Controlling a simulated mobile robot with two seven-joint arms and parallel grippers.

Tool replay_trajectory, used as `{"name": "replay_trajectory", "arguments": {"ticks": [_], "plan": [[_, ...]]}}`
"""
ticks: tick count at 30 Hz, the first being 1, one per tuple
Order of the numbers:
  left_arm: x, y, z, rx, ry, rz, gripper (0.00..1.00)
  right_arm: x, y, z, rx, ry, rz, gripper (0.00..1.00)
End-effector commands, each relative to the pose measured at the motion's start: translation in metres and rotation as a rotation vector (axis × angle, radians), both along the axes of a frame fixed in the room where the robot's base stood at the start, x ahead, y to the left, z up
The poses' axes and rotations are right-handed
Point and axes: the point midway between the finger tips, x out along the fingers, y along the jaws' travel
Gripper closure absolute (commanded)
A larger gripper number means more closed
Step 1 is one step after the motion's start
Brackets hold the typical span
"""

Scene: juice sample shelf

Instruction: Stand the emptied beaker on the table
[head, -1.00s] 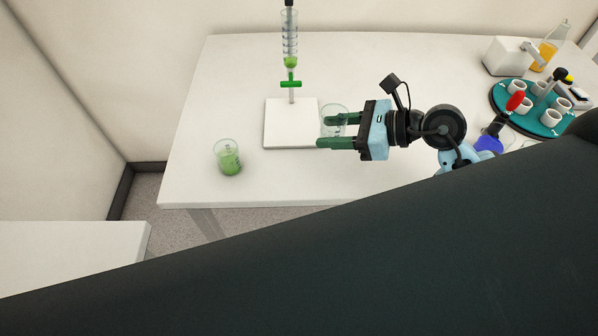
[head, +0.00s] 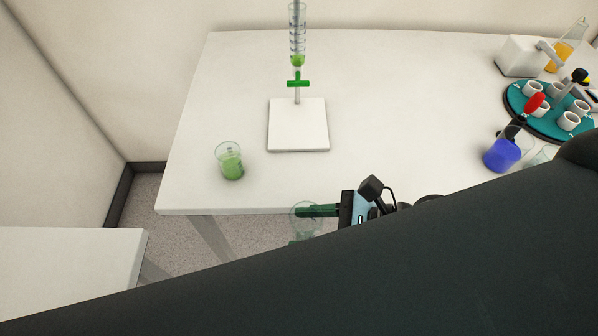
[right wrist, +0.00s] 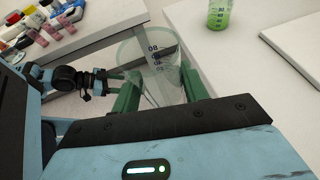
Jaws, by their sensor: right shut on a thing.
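My right gripper (head: 318,211) is shut on a clear, empty-looking glass beaker (head: 303,222) near the front edge of the white table (head: 400,110). In the right wrist view the beaker (right wrist: 150,70) sits between the two green fingers (right wrist: 157,92), with dark markings on its wall. In the head view its lower part shows against the floor beyond the table edge, and my dark arm hides the area below.
A beaker of green liquid (head: 230,162) stands at the table's left. A burette (head: 297,45) with green liquid rises from a white stand base (head: 298,128). A blue flask (head: 500,155) and a teal round rack (head: 545,120) are at the right. The table's middle is clear.

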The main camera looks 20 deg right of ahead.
Motion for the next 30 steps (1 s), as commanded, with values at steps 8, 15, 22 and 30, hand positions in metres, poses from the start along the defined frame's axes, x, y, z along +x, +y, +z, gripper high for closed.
{"name": "replay_trajectory", "arguments": {"ticks": [8, 15, 22, 30], "plan": [[-0.034, -0.003, -0.043, -0.005, 0.097, 0.001, 0.38, 0.039, -0.009, -0.012, -0.001, 0.010, -0.001, 0.80], [-0.036, -0.004, -0.052, -0.006, 0.108, 0.001, 0.38, 0.077, -0.018, -0.009, -0.001, 0.004, -0.003, 0.80], [-0.027, -0.005, -0.043, -0.009, 0.084, 0.002, 0.38, 0.117, -0.027, -0.011, 0.001, 0.002, -0.002, 0.80], [-0.028, -0.005, -0.045, -0.009, 0.089, 0.002, 0.38, 0.126, -0.029, -0.014, 0.000, 0.005, -0.001, 0.80]]}}
